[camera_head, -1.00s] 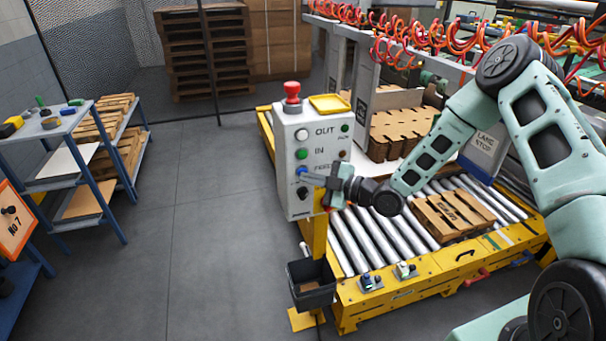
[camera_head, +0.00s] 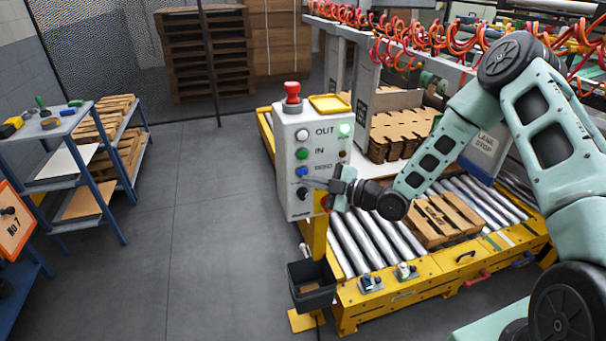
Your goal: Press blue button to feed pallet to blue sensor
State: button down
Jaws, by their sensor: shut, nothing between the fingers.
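The blue button (camera_head: 301,172) labelled FEED is on the front of a grey control box (camera_head: 297,212), below the green IN button (camera_head: 302,153). My gripper (camera_head: 306,182) is shut and empty, its tips just below the blue button at the box face; I cannot tell whether they touch the box. The wooden pallet (camera_head: 443,219) lies flat on the roller conveyor (camera_head: 365,242), right of my gripper. A small device with a blue part (camera_head: 367,281), perhaps the blue sensor, sits on the yellow front rail, left of the pallet. A green lamp (camera_head: 345,130) on the box is lit.
A black knob (camera_head: 302,193) is under my fingertips. A black bin (camera_head: 312,290) hangs below. Stacked cardboard blanks (camera_head: 400,130) stand behind the conveyor. A shelf cart (camera_head: 75,160) is at left; floor between is clear.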

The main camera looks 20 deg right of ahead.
jog(key=shift+s+b, duration=0.3)
jog(key=shift+s, duration=2.2)
dwell(2.2)
jog(key=s+m+g+h+p, duration=0.1)
jog(key=m+h+p, duration=0.1)
jog(key=m, duration=0.8)
jog(key=s+m+g+h+p, duration=0.1)
jog(key=m+h+p, duration=0.1)
jog(key=m, duration=0.8)
jog(key=s+r+m+g+h+p, duration=0.1)
jog(key=m+h+p, duration=0.2)
jog(key=m, duration=0.7)
jog(key=shift+s+a+h, duration=0.3)
jog(key=shift+s+h, duration=0.1)
jog(key=shift+h, duration=0.4)
jog(key=w, duration=0.8)
jog(key=shift+w+p, duration=0.4)
